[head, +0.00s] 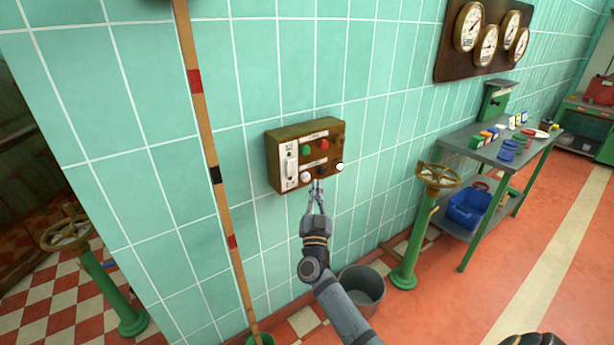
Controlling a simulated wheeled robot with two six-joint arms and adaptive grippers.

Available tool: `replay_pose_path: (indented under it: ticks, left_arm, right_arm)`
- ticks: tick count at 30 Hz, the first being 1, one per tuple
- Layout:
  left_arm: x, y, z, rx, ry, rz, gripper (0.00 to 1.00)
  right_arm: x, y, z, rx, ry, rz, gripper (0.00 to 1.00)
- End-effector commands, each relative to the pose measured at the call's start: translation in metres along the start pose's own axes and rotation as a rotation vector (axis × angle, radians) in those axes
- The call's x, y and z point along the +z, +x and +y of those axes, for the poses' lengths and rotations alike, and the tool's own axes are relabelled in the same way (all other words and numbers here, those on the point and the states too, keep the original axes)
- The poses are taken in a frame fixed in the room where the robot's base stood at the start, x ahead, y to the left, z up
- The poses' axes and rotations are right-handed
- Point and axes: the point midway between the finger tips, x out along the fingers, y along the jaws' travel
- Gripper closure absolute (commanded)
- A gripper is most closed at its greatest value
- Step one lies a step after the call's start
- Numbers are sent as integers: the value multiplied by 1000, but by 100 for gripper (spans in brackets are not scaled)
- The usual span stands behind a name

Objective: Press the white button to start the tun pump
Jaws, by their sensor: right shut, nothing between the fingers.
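A brown control box (271,160) is mounted on the tiled wall. Its front has a green button (306,150), a red button (324,144) and dark buttons. A white button (306,177) is at the lower left of the button rows, and a brighter white round knob (339,167) is at the lower right. My right gripper (318,187) is shut and empty, its tips at the box's lower edge, just right of and below the lower-left white button. I cannot tell whether the tips touch the box. My left gripper is not in view.
A long striped pole (208,145) leans on the wall left of the box. A grey bucket (362,290) and a green valve stand (414,240) are below right. A work table (470,150) with small items stands farther right. Gauges (487,45) hang above.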

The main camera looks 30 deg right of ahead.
Motion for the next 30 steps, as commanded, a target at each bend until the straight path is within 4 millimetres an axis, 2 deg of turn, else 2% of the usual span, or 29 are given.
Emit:
replay_pose_path:
  ticks: [1, 9, 30]
  left_arm:
    - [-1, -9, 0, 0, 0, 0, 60]
    - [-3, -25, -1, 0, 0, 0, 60]
    - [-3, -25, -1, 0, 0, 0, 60]
  right_arm:
    - [-7, -2, 2, 0, -1, -1, 100]
    - [-18, -20, 15, 0, 0, 0, 100]
    - [-18, -24, 17, 0, 1, 1, 100]
